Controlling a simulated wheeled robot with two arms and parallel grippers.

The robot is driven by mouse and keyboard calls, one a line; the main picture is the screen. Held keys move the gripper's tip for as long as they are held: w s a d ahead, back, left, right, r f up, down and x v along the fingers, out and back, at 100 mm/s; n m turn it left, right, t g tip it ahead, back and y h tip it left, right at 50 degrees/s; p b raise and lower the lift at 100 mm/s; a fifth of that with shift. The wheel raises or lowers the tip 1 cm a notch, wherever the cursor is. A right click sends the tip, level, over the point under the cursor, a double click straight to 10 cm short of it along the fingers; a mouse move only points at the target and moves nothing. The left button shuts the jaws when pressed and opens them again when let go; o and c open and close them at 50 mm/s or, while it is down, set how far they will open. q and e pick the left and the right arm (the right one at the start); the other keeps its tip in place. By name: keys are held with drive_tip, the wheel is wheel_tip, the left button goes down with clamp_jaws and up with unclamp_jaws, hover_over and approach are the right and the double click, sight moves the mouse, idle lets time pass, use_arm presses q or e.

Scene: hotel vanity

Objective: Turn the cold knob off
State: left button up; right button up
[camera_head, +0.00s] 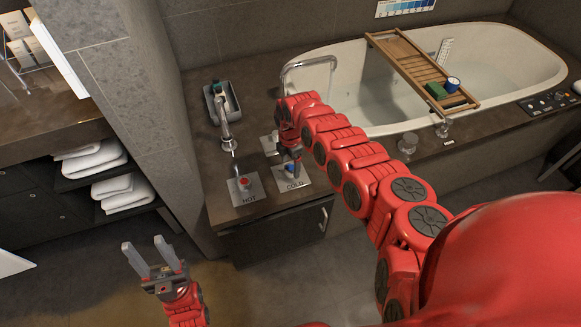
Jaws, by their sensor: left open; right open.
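The blue cold knob (291,169) sits on a light plate marked COLD (294,184) near the front of the dark counter. The red hot knob (243,183) sits on a plate marked HOT to its left. My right gripper (290,158) points down right at the cold knob, at the end of the red arm; its fingers are small and partly hidden, and I cannot tell whether they touch the knob. My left gripper (150,252) is open and empty, low in front of the counter, away from the knobs.
A tall curved tap (226,130) stands behind the knobs, near a grey tray (232,98). A bathtub (497,60) with a wooden caddy (408,57) lies at the back right. A grey wall post (150,120) and shelves with folded towels (95,160) are at left.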

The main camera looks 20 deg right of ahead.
drive_tip(key=shift+f, duration=0.65)
clamp_jaws()
